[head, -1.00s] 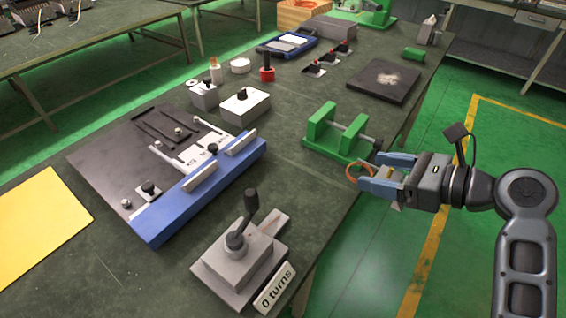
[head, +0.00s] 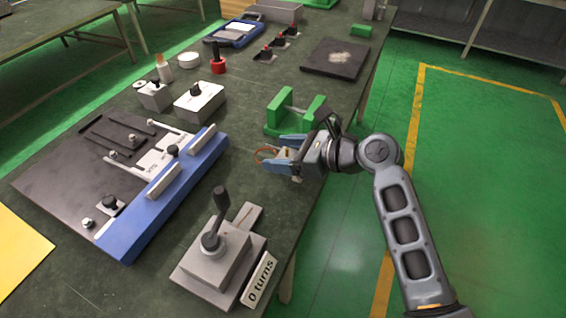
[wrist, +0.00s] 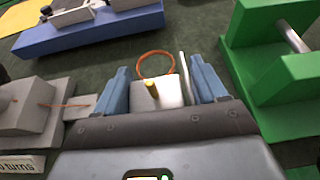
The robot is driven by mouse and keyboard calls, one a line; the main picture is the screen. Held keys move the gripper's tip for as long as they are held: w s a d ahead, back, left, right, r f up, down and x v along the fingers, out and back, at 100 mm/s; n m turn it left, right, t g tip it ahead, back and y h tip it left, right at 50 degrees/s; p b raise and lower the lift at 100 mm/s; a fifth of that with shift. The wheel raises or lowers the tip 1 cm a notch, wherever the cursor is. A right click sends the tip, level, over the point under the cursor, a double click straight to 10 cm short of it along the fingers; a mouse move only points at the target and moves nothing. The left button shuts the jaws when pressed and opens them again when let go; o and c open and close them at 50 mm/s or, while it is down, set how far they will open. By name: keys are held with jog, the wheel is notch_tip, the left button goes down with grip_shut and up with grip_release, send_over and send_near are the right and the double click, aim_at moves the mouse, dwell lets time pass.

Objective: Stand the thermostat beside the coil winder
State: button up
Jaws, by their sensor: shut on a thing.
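My gripper (head: 276,152) is shut on the thermostat, a small pale block with a brass-coloured stub and a copper-orange loop (head: 266,154). In the wrist view the thermostat (wrist: 145,97) sits between the two blue fingers, with the loop standing out ahead of them. The fingers hide part of its body. The coil winder (head: 222,262) is a grey stepped block with a dark upright lever and a "0 turns" plate, at the front of the bench. My gripper is behind and to the right of it, above the bench near its right edge.
A green vise (head: 296,112) stands just behind my gripper. A blue-edged fixture board (head: 165,192) lies to the left of the winder. A white box with a black knob (head: 199,102) stands farther back. Bare bench top lies between fixture, vise and winder.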

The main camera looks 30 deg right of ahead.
jog(key=shift+f, duration=1.85)
jog(key=o, duration=1.1)
jog(key=shift+f, duration=0.1)
jog(key=shift+s, duration=0.1)
jog(key=v, duration=1.2)
